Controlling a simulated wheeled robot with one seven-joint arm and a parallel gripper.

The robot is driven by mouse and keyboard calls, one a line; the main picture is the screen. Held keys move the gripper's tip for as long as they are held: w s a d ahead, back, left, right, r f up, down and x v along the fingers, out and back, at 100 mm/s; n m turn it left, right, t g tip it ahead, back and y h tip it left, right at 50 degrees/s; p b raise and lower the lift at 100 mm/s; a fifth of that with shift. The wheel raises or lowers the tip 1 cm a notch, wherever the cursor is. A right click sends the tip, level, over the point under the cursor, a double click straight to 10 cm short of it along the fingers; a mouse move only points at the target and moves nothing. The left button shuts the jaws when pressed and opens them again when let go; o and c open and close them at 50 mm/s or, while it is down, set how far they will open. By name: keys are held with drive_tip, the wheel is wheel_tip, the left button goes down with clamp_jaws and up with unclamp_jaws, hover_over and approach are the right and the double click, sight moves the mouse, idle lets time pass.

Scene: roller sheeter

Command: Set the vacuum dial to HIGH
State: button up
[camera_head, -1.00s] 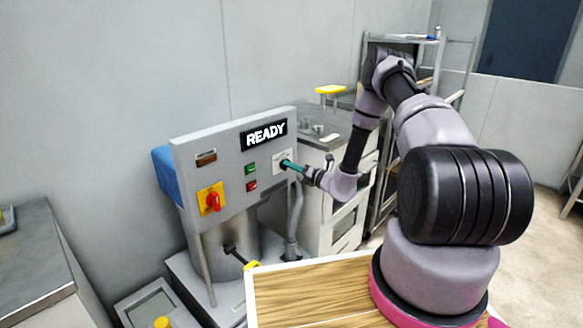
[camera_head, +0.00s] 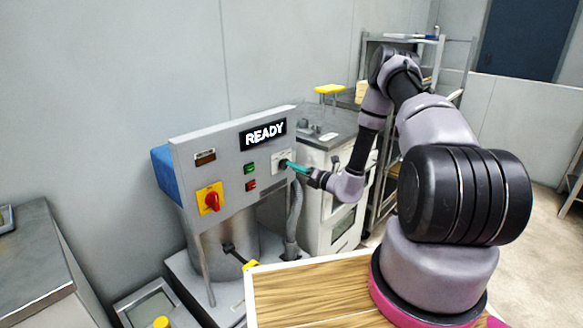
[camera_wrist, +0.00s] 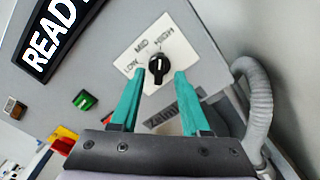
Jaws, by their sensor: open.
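The vacuum dial is a black knob (camera_wrist: 159,69) on a white plate marked LOW, MID and HIGH in the wrist view. I cannot tell for certain which mark its pointer faces. The dial plate (camera_head: 279,157) also shows on the right side of the control panel (camera_head: 226,177) in the head view. My gripper (camera_wrist: 160,76) is open, with one teal finger on each side of the knob and a visible gap to it. In the head view my gripper (camera_head: 289,164) is right at the dial and partly hides it.
Green (camera_head: 249,168) and red (camera_head: 251,185) buttons sit left of the dial. A red rotary switch (camera_head: 211,201) on a yellow plate is farther left. A READY display (camera_head: 264,134) is above. A grey hose (camera_wrist: 258,105) runs close beside the panel's right edge.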

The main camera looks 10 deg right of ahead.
drive_tip(key=v, duration=0.8)
drive_tip(key=shift+r, duration=0.1)
